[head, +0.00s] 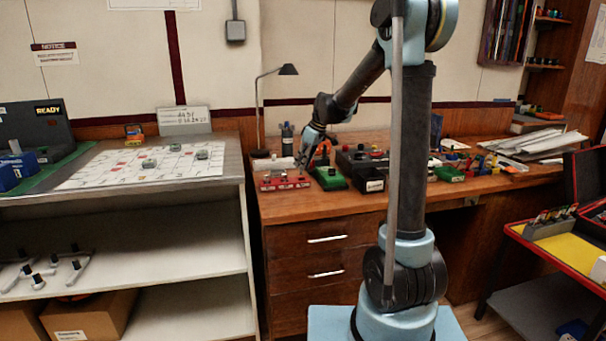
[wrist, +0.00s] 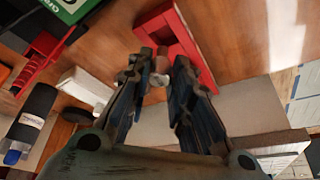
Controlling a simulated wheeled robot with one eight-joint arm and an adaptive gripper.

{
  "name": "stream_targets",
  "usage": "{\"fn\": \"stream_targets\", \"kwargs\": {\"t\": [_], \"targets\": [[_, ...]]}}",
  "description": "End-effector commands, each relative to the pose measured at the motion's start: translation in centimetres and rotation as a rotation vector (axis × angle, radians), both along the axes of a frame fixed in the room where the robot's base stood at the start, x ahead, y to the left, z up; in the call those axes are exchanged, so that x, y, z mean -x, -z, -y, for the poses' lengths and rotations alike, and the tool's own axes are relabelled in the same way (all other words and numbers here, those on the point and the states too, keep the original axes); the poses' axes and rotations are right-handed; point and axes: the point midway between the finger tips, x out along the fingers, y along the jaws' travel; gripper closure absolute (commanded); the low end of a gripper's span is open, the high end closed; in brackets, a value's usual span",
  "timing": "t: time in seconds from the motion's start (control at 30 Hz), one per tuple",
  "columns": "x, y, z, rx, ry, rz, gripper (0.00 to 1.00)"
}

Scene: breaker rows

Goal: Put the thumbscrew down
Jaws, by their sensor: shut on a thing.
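My gripper (head: 303,162) is at the left part of the wooden desk, just above a red block with small parts (head: 285,181). In the wrist view my gripper (wrist: 160,75) has its two fingers around a small pale, roundish piece, the thumbscrew (wrist: 160,66). Only part of the thumbscrew shows between the fingertips. A red open-framed piece (wrist: 172,32) lies just beyond the fingertips; I cannot tell whether the thumbscrew touches it. The thumbscrew is too small to make out in the head view.
A green block (head: 329,178) and a black box (head: 373,184) stand right of the red block. A thin desk lamp (head: 258,110) stands behind. In the wrist view a dark cylinder (wrist: 32,115) and a white block (wrist: 87,87) lie left of the fingers.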

Motion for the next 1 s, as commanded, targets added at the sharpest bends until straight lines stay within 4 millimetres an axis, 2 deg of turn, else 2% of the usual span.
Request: {"fn": "stream_targets", "kwargs": {"t": [0.37, 0.7, 0.73, 0.8, 1.0], "targets": [[0.0, 4.0, 0.0, 0.0, 0.0, 0.0, 1.0], [0.0, 4.3, 0.0, 0.0, 0.0, 0.0, 1.0], [0.0, 4.3, 0.0, 0.0, 0.0, 0.0, 0.73], [0.0, 4.3, 0.0, 0.0, 0.001, 0.0, 0.6], [0.0, 4.3, 0.1, 0.0, 0.001, 0.0, 0.6]]}}
